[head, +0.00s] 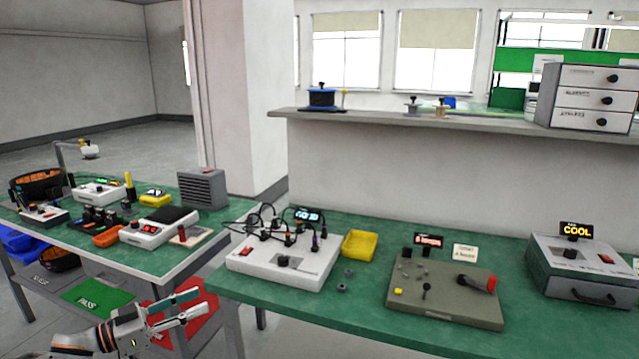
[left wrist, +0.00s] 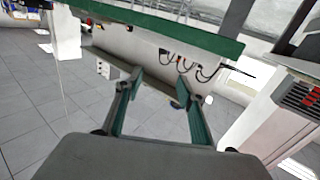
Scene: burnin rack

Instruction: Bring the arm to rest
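My left gripper (head: 203,303) is at the lower left of the head view, its arm coming in from the bottom left. It hangs in front of the gap between the two green-topped benches, over the floor side. In the left wrist view its two fingers (left wrist: 158,82) stand apart with nothing between them. They point toward the underside of a bench, with grey tiled floor below. My right gripper is in neither view.
The near bench (head: 350,330) holds a white burn-in unit (head: 270,262) with cables, a yellow bin (head: 359,246), a grey-brown board (head: 440,312) and a COOL box (head: 580,280). The left bench (head: 155,262) is crowded. A green PASS mat (head: 95,297) and a red mat (head: 205,310) lie lower.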

